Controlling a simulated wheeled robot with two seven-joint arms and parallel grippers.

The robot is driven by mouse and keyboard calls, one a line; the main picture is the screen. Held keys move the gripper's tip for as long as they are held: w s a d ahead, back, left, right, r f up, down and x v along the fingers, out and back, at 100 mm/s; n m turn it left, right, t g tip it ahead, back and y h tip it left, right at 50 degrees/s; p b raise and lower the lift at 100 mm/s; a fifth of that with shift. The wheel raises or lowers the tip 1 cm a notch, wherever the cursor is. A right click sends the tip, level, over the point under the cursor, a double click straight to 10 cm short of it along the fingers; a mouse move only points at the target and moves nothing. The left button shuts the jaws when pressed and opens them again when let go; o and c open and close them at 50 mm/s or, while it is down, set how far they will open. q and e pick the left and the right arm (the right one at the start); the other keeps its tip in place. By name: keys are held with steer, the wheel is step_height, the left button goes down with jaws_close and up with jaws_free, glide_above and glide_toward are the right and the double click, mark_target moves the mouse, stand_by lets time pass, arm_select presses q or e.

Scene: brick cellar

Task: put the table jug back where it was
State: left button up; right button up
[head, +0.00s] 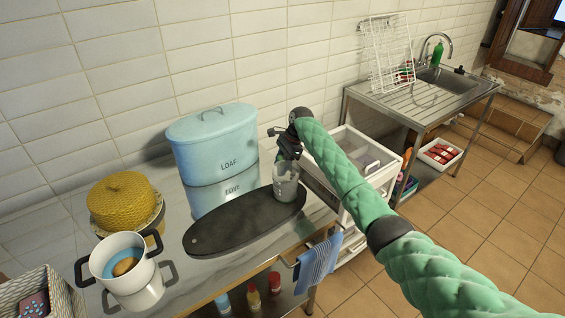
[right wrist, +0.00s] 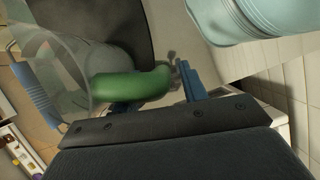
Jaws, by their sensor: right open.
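The table jug (head: 287,186) is a clear, greyish vessel standing upright at the right end of a dark oval board (head: 225,232) on the counter. In the right wrist view the jug's clear wall (right wrist: 75,60) fills the upper left, and a green curved piece (right wrist: 130,84), which looks like its handle, points towards my fingers. My right gripper (head: 284,150) is just above and behind the jug in the head view and hides part of its rim. Its blue fingers (right wrist: 190,80) are open beside the end of the green piece. My left gripper is not in view.
A blue loaf bin (head: 212,140) stands behind the board. A yellow domed cover (head: 120,198) and a white pot (head: 120,262) stand to the left. A white drawer unit (head: 358,150) and a sink (head: 435,85) are at the right. A blue towel (head: 317,266) hangs in front.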

steer(key=shift+w+d+r, duration=0.1)
steer(key=shift+r, duration=0.3)
arm_select(q)
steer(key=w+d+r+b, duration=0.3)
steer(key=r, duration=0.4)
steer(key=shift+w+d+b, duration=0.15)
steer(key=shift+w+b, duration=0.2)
steer(key=shift+b, duration=0.05)
arm_select(e)
steer(key=v, duration=1.1)
steer(key=shift+r, duration=0.2)
steer(key=shift+f, duration=0.1)
